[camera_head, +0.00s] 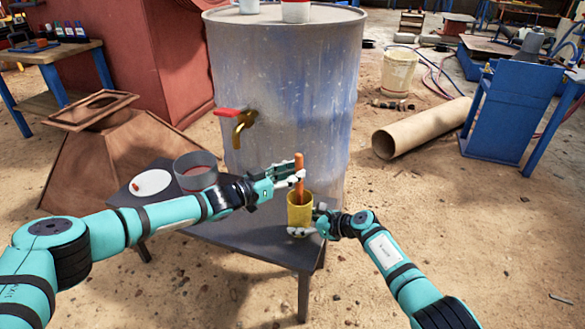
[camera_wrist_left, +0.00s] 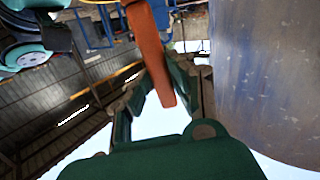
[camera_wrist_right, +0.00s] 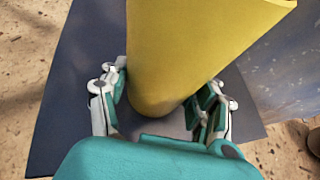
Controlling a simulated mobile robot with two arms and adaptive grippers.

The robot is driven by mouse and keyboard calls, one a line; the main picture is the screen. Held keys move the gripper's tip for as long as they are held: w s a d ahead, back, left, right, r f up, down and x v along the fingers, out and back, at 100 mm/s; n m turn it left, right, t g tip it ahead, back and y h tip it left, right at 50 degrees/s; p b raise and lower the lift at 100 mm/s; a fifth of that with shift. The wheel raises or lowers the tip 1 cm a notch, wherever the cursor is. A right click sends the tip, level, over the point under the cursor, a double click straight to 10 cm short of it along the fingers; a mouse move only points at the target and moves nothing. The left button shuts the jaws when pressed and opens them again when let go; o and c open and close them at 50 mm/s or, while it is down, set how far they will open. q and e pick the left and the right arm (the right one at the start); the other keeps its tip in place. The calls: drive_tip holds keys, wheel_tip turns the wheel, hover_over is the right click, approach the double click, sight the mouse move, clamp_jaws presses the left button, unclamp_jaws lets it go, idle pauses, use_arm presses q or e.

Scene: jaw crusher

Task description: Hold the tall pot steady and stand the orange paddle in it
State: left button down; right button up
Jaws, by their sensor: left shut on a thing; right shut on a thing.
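The tall yellow pot (camera_head: 300,214) stands upright near the front right corner of the dark table. My right gripper (camera_head: 308,224) is shut around its lower part; in the right wrist view the fingers (camera_wrist_right: 163,95) press the yellow wall (camera_wrist_right: 195,40) from both sides. My left gripper (camera_head: 292,178) is shut on the orange paddle (camera_head: 299,168) above the pot. The paddle is nearly upright, and its lower part reaches down into the pot's mouth; its lower end is hidden. The paddle also shows between the fingers in the left wrist view (camera_wrist_left: 148,45).
The dark table (camera_head: 255,240) also holds a grey round pan (camera_head: 196,172) and a white disc (camera_head: 150,182) at left. A large blue-grey drum (camera_head: 285,90) with a brass tap (camera_head: 243,125) stands close behind.

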use_arm(q)
drive_tip(key=shift+f, duration=0.15)
drive_tip(key=c, duration=1.1)
unclamp_jaws()
drive_tip(key=v, duration=1.2)
use_arm(e)
drive_tip(key=o, duration=1)
drive_tip(key=shift+c, duration=0.2)
drive_tip(key=shift+d, duration=0.1)
